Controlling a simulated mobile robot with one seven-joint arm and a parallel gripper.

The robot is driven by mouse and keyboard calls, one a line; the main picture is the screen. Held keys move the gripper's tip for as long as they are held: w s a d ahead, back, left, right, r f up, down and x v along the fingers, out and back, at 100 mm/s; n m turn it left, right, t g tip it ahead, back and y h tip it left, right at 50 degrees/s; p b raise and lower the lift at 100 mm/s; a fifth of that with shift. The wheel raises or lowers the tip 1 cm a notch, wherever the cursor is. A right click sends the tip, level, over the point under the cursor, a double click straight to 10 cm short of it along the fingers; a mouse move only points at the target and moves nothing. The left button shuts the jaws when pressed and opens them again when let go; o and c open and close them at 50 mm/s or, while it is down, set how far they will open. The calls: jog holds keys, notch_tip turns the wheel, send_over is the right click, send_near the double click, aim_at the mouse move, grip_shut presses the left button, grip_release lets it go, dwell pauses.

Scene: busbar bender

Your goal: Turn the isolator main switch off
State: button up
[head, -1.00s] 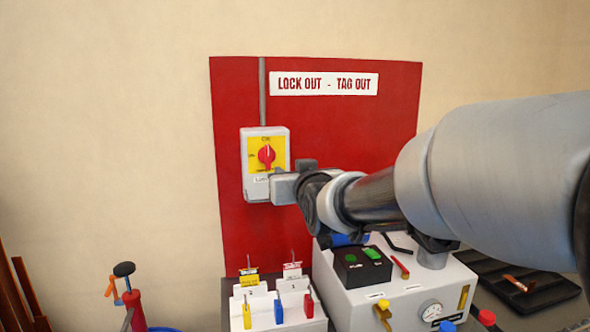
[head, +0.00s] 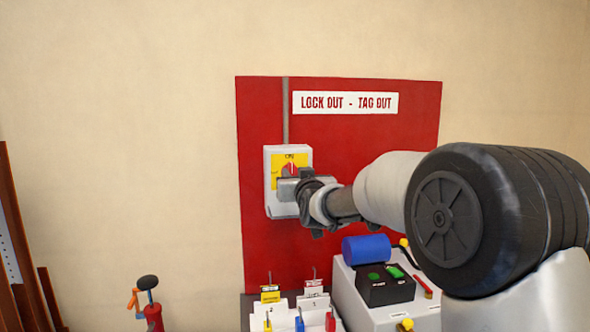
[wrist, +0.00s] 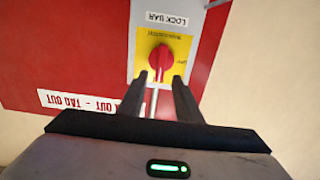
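The isolator main switch is a grey box (head: 273,200) with a yellow plate and a red rotary knob (head: 290,169), fixed to the red board. In the wrist view the knob (wrist: 160,60) shows just beyond the fingertips, with its grip ridge running along the box's length. My gripper (wrist: 164,82) is open, its two dark fingers parted on either side of the knob's line. I cannot tell whether the fingers touch the knob. In the head view my gripper (head: 287,187) covers the lower part of the yellow plate.
The red lock-out board (head: 340,130) hangs on the wall. Below stand a white rack (head: 291,306) with tags and padlocks, and a white machine (head: 350,296) with a black button box (head: 385,287) and a blue cylinder (head: 366,249). A hand pump (head: 152,312) stands at lower left.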

aim_at(292, 169)
jog(key=shift+x, duration=2.4)
grip_shut()
